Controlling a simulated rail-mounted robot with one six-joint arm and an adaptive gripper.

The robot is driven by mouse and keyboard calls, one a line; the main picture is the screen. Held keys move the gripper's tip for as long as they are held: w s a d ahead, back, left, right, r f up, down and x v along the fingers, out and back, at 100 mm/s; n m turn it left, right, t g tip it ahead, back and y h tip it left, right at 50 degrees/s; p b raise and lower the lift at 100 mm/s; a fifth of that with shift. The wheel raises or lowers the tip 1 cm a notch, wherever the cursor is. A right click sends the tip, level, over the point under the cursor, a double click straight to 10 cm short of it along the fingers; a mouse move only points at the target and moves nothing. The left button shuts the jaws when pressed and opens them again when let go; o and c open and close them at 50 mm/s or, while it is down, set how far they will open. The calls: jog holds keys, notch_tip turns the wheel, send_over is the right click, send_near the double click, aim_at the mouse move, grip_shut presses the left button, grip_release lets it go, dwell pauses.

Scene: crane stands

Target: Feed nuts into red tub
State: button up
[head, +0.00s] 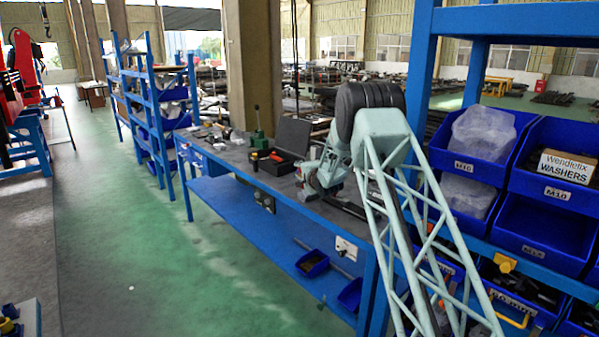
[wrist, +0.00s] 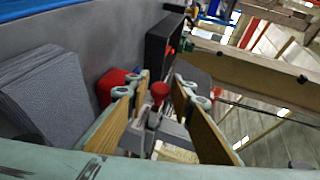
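My gripper (wrist: 164,86) shows in the wrist view with its two tan-padded fingers spread apart. No nut can be made out between the fingers. A red object (wrist: 111,86), perhaps the red tub, stands just beyond the left finger and is partly hidden by it. A small red round knob (wrist: 160,90) on grey metal shows in the gap between the fingers; I cannot tell how far off it is. In the head view my gripper end is low over the workbench (head: 232,160), largely hidden by my arm. No nuts can be clearly picked out.
A black open tray (head: 277,162) and a green hand-lever tool (head: 258,127) are on the bench. Blue bins, including a washers bin (head: 553,188), fill the rack at right. A dark grey stack (wrist: 50,95) is at left in the wrist view. The green aisle floor is clear.

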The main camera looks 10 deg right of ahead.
jog(key=shift+s+d+r, duration=0.1)
jog(key=shift+s+r, duration=0.15)
jog(key=shift+s, duration=0.2)
jog(key=shift+v, duration=5.5)
jog(key=shift+s, duration=0.1)
jog(key=s+r+n+g+h, duration=0.2)
jog(key=s+r+n+g, duration=0.1)
jog(key=s+r, duration=1)
jog(key=s+a+r+n+g, duration=0.15)
jog(key=s+r, duration=0.25)
jog(key=s, duration=0.7)
jog(key=s+a+r+n+g, duration=0.1)
jog(key=s+r+n, duration=0.25)
jog(key=s, duration=0.65)
jog(key=s+a+n+g, duration=0.1)
jog(key=s+n+g, duration=0.1)
jog(key=s, duration=1.5)
jog(key=s+a+f+n+g, duration=0.1)
jog(key=s+a+n, duration=0.1)
jog(key=s, duration=1.6)
jog(key=s+a+f+n+g, duration=0.1)
jog(key=s+a+n+g, duration=0.1)
jog(key=s, duration=1.6)
jog(key=shift+a+n+g, duration=0.2)
jog(key=shift+n+g, duration=0.15)
jog(key=shift+n, duration=0.45)
